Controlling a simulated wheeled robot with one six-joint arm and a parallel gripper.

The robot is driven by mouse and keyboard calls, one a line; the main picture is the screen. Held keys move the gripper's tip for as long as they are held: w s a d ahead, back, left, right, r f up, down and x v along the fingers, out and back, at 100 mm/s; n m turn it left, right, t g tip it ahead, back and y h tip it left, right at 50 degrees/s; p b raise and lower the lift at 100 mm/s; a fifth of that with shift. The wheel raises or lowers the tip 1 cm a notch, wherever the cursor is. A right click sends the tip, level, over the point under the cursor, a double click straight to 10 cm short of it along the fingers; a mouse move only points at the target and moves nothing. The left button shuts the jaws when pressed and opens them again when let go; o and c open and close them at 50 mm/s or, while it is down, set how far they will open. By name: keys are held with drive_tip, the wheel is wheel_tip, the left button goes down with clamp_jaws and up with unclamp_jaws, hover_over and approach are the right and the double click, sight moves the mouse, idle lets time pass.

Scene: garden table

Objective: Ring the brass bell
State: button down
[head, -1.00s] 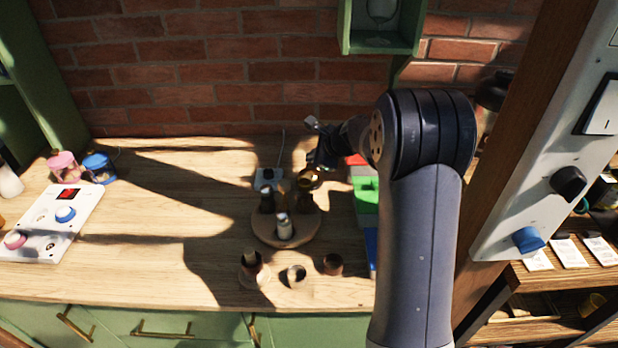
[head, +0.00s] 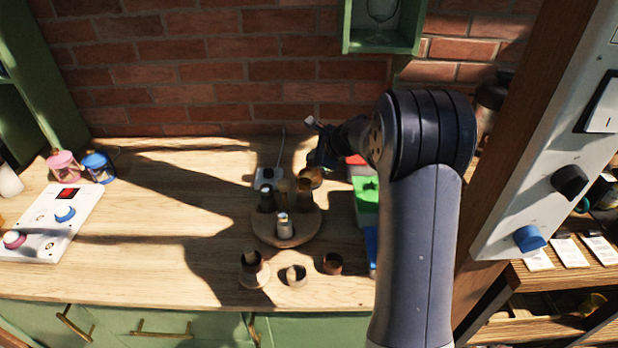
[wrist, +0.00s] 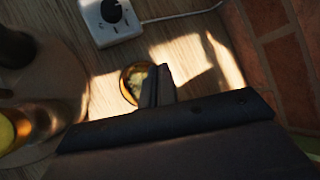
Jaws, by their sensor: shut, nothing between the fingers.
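A small brass-coloured round thing (head: 311,177) stands at the back of the table, right behind the round wooden board; I take it for the brass bell, but its shape is partly hidden. In the wrist view a round thing with an amber rim (wrist: 129,86) lies beside my fingertips, probably the same one. My gripper (head: 318,160) is beside it in the head view, and its fingers (wrist: 160,76) are shut and empty. I cannot tell whether they touch it.
A round wooden board (head: 298,235) holds several bottles. A white box with a black knob (wrist: 110,20) and cable is close behind. A green block (head: 366,197) lies to the right, the brick wall (head: 220,90) behind. The table's left middle is clear.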

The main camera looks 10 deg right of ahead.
drive_tip(key=shift+f, duration=0.4)
idle(0.4)
drive_tip(key=shift+r+p, duration=0.35)
drive_tip(key=shift+r, duration=0.25)
wheel_tip(320, 180, up, 6)
drive_tip(key=p, duration=0.5)
drive_tip(key=shift+r, duration=0.1)
drive_tip(key=shift+f, duration=0.25)
